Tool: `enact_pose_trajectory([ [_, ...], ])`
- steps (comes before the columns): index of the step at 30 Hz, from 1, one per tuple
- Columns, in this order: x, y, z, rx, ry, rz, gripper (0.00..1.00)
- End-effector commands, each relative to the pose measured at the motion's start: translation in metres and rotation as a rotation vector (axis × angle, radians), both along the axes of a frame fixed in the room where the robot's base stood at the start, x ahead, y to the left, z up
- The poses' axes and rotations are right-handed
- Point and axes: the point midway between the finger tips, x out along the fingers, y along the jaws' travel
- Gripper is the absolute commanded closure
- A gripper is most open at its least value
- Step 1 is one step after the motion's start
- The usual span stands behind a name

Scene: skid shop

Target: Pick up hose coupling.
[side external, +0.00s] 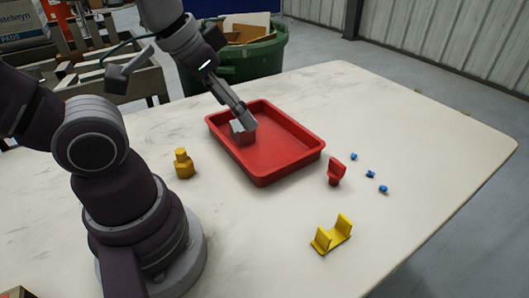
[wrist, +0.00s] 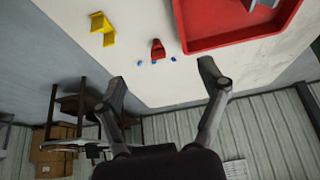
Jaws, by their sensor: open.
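A brass-coloured stepped fitting (side external: 183,164), which looks like the hose coupling, stands upright on the table left of the red tray (side external: 314,156) in the side view. It does not show in the wrist view. My gripper (side external: 248,122) is over the left part of the tray, tilted, close to a grey block-like part (side external: 240,137) inside it. Whether they touch is unclear. In the wrist view my gripper (wrist: 162,73) has its fingers spread, with nothing between them. The tray (wrist: 240,42) and part of the grey piece (wrist: 263,3) show at upper right there.
Right of the tray are a red part (side external: 335,172), several small blue pieces (side external: 371,174) and a yellow U-shaped bracket (side external: 331,234). The pale table (side external: 440,130) is bare toward its right corner. A green bin (side external: 265,58) stands behind it.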

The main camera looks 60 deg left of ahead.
Motion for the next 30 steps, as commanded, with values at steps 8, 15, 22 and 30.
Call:
enact_pose_trajectory([
  [8, 0.008, 0.054, -0.024, -0.069, 0.154, 0.350, 0.26],
  [15, -0.031, 0.152, -0.085, -0.234, 0.378, 0.975, 0.26],
  [22, -0.056, 0.172, -0.119, -0.290, 0.442, 1.146, 0.26],
  [30, -0.056, 0.171, -0.159, -0.288, 0.440, 1.142, 0.26],
])
